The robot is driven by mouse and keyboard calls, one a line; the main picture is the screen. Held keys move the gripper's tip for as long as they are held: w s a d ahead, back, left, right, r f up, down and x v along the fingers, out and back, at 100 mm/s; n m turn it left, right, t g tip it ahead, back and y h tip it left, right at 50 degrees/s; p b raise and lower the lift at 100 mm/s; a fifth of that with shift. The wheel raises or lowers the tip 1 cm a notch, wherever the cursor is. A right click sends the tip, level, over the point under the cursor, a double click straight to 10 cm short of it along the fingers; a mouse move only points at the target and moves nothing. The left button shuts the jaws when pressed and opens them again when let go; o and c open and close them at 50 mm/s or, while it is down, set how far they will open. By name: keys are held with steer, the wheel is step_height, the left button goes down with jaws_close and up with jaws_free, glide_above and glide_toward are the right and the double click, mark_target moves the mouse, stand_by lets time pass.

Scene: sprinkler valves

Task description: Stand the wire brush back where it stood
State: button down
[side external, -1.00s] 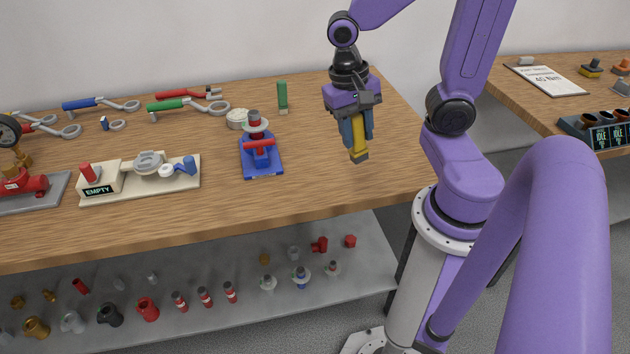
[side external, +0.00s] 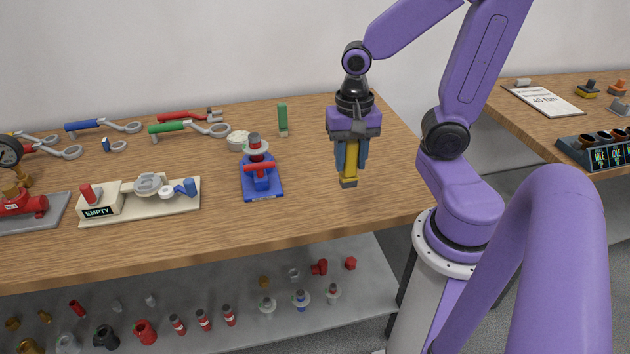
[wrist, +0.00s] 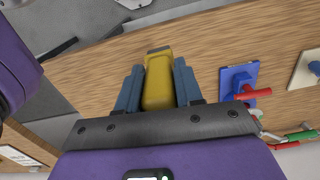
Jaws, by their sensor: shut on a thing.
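The wire brush (side external: 348,178) shows as a yellow block with a grey end, pointing down from my gripper (side external: 350,160) in the side view. My gripper is shut on it, with blue-grey fingers on either side. The brush looks close to upright, over the bare right part of the wooden bench. I cannot tell whether its lower end touches the bench top. In the wrist view, the yellow brush (wrist: 158,82) sits between the two fingers (wrist: 158,92), its grey end pointing away. The part of it inside the fingers is partly hidden.
A blue stand with a red-handled valve (side external: 261,180) is left of my gripper. A green upright block (side external: 283,120) stands behind it. A cream fixture marked EMPTY (side external: 135,200) and several wrenches lie farther left. Bare wood surrounds the brush. The bench's right edge (side external: 405,150) is near.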

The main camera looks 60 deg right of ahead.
steer(key=shift+w+d+f, duration=0.1)
steer(key=shift+w+f, duration=0.25)
steer(key=shift+w, duration=0.4)
steer(key=shift+w+d+f, duration=0.2)
steer(key=shift+w+f, duration=1.05)
steer(key=shift+f, duration=0.45)
steer(key=shift+w+d+f, duration=0.15)
steer(key=shift+w+f, duration=1.1)
steer(key=shift+f, duration=0.4)
steer(key=shift+w+d+f, duration=0.2)
steer(key=shift+w+f, duration=1.05)
steer(key=shift+f, duration=0.45)
steer(key=c, duration=0.7)
jaws_free()
steer(key=shift+f, duration=0.1)
steer(key=shift+c, duration=0.2)
